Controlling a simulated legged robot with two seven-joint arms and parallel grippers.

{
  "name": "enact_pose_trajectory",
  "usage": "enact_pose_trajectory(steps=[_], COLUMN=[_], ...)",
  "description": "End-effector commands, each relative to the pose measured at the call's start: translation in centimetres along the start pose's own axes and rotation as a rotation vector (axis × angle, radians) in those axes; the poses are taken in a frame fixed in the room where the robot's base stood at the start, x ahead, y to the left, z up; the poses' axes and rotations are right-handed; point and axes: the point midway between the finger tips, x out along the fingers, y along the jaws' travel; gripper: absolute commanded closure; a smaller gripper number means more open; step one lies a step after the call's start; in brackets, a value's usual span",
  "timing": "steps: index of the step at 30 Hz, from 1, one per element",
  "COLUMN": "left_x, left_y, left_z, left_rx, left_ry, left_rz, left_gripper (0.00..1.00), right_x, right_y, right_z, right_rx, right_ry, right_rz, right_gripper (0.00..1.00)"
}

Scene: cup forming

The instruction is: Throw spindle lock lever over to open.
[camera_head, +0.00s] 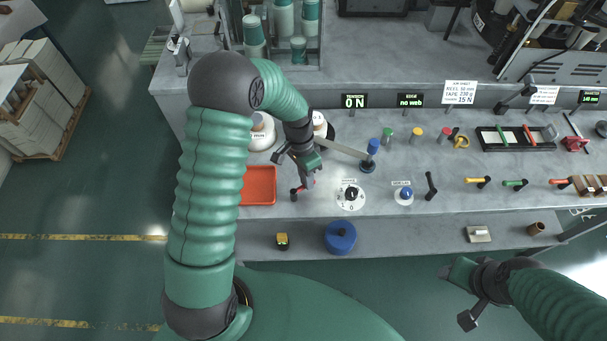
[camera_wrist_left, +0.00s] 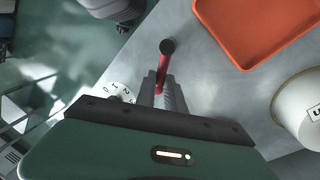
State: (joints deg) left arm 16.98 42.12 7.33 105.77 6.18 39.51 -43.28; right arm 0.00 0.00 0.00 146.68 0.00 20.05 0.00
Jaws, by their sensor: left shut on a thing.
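A red lever (camera_head: 300,189) with a black round pivot (camera_head: 294,194) stands on the grey bench, just right of the orange tray; I take it as the spindle lock lever. My left gripper (camera_head: 308,181) reaches down onto it and is shut on its red arm. My right gripper (camera_head: 464,292) hangs open and empty in front of the bench at lower right.
The orange tray (camera_head: 258,186) lies left of the lever. A white dial (camera_head: 350,196) and a blue knob (camera_head: 404,195) are to the right. White reels (camera_head: 262,131) stand behind.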

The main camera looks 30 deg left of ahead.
Motion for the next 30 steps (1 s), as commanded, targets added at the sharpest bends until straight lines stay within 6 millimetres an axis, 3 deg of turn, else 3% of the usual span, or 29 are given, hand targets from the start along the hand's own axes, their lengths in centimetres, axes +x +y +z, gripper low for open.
enact_pose_trajectory(steps=[15, 30], left_x=[0.1, 0.3], left_y=[1.9, 2.4], left_z=[0.1, 0.3], left_rx=[0.417, 0.554], left_ry=[-0.079, -0.106], left_rz=[-0.005, -0.007], left_gripper=[1.0, 1.0], right_x=[-1.8, -2.3], right_y=[0.0, 0.0], right_z=[-0.4, -0.5], right_rx=[0.0, 0.0], right_ry=[0.0, 0.0], right_rz=[0.0, 0.0], right_gripper=[0.44, 0.44])
